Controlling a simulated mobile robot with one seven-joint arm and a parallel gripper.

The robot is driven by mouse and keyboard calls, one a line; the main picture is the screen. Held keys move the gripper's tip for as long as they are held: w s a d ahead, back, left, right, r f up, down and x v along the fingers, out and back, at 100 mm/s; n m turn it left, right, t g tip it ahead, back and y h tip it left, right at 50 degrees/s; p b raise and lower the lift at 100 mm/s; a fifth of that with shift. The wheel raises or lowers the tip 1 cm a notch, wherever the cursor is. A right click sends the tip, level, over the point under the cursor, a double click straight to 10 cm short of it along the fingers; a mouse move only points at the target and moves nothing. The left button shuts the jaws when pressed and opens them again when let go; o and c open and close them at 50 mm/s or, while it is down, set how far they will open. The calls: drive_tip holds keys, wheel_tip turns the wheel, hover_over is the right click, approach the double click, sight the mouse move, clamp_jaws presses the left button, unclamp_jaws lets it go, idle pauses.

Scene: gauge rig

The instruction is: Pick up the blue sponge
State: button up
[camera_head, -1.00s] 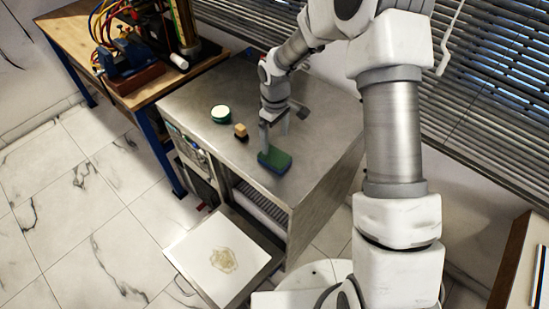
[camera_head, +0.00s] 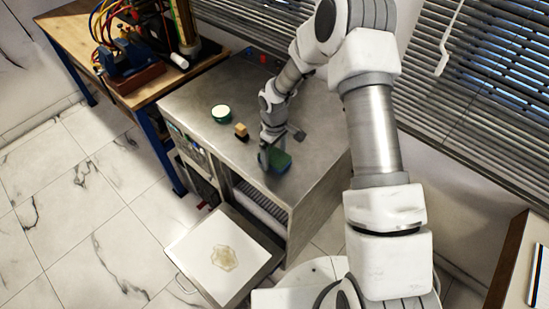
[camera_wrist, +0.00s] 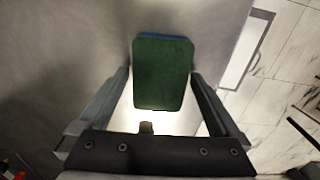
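The blue sponge has a green top face and a blue edge. It lies on the metal cabinet top in the head view (camera_head: 281,160) and fills the middle of the wrist view (camera_wrist: 162,72). My gripper (camera_wrist: 160,74) is open, with one finger on each side of the sponge. A narrow gap seems to show at each side, but I cannot tell whether a finger touches it. In the head view my gripper (camera_head: 271,163) is down at the sponge and hides its left part.
On the cabinet top (camera_head: 195,97), a green-and-white round tin (camera_head: 221,114) and a small tan-and-dark block (camera_head: 241,132) stand left of my gripper. Small red and blue items (camera_head: 262,58) lie at the back.

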sight(273, 157)
drive_tip(key=c, duration=1.1)
drive_tip(key=shift+r, duration=0.55)
drive_tip(key=r, duration=0.3)
drive_tip(key=shift+s+a+r+b, duration=0.25)
drive_tip(key=shift+s+b, duration=0.1)
drive_tip(key=s+a+r, duration=0.1)
drive_tip(key=s+r, duration=0.1)
drive_tip(key=s, duration=0.1)
drive_tip(key=s+a+r, duration=0.2)
drive_tip(key=s, duration=0.1)
drive_tip(key=s+a+r+b, duration=0.1)
drive_tip(key=s+a+r, duration=0.1)
drive_tip(key=s, duration=0.1)
drive_tip(key=shift+s+a+r, duration=0.2)
drive_tip(key=shift+a, duration=0.05)
